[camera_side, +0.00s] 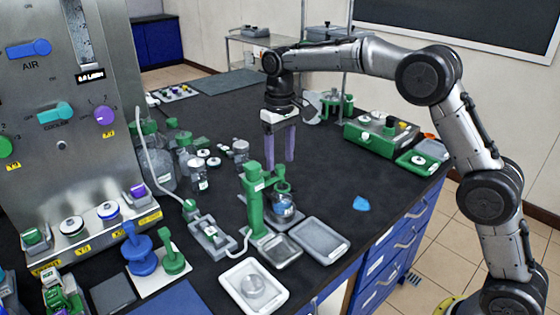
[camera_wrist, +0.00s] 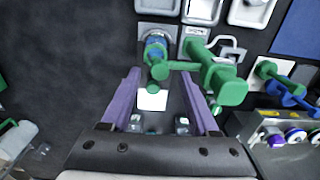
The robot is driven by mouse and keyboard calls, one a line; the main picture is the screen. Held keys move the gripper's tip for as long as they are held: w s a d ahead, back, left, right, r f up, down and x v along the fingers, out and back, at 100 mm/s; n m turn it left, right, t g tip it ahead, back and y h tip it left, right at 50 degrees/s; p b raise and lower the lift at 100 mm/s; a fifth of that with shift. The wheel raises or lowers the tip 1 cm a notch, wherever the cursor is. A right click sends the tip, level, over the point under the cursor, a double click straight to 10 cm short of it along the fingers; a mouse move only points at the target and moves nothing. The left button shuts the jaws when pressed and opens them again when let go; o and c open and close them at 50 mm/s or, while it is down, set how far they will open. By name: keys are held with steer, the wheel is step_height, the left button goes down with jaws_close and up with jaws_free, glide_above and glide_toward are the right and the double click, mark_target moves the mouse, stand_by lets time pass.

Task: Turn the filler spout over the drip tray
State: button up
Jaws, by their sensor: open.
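The filler is a green column (camera_side: 254,205) on a small base near the front middle of the bench. Its green spout (camera_wrist: 180,65) reaches sideways from the column, over or beside a jar with blue contents (camera_side: 283,210); the jar also shows in the wrist view (camera_wrist: 155,46). A grey tray (camera_side: 276,252) lies in front of the column, and a larger grey tray (camera_side: 321,240) lies right of it. I cannot tell which is the drip tray. My gripper (camera_side: 279,160) points down, purple fingers apart and empty, above and behind the spout. In the wrist view (camera_wrist: 162,80) the spout's end shows between the fingers.
A white tray with a round dish (camera_side: 252,288) lies at the front edge. A pump with a tube (camera_side: 210,235) stands left of the filler. Bottles and jars (camera_side: 195,165) crowd the left. A green-topped device (camera_side: 382,132) stands right. Bench behind the filler is fairly clear.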

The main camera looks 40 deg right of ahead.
steer(key=shift+f, duration=0.85)
steer(key=shift+c, duration=0.2)
jaws_close()
stand_by(0.7)
